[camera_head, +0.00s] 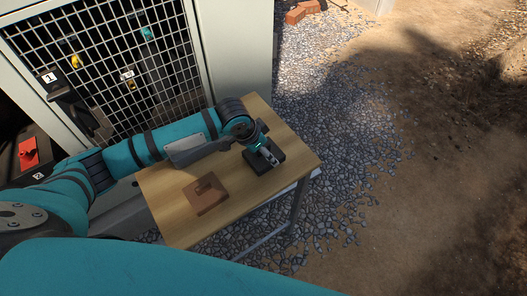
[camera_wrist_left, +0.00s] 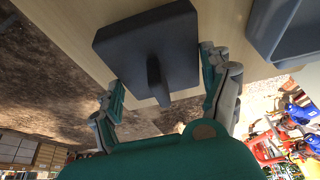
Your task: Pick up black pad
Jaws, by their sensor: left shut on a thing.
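The black pad (camera_head: 279,166) is a dark square plate with an upright handle, at the right part of the wooden table (camera_head: 236,182). My left gripper (camera_head: 266,157) is over it in the head view and hides part of it. In the left wrist view the black pad (camera_wrist_left: 125,40) fills the space between the two fingers of my left gripper (camera_wrist_left: 162,66), with its handle pointing towards the camera. The fingers are shut on the pad at its sides. I cannot tell whether it is lifted off the table. My right gripper is not in view.
A brown pad (camera_head: 207,196) with a small handle lies on the table to the left. A grey-blue bin (camera_wrist_left: 290,30) shows at the upper right of the left wrist view. A mesh-fronted cabinet (camera_head: 100,65) stands behind the table. Gravel (camera_head: 335,130) lies to the right.

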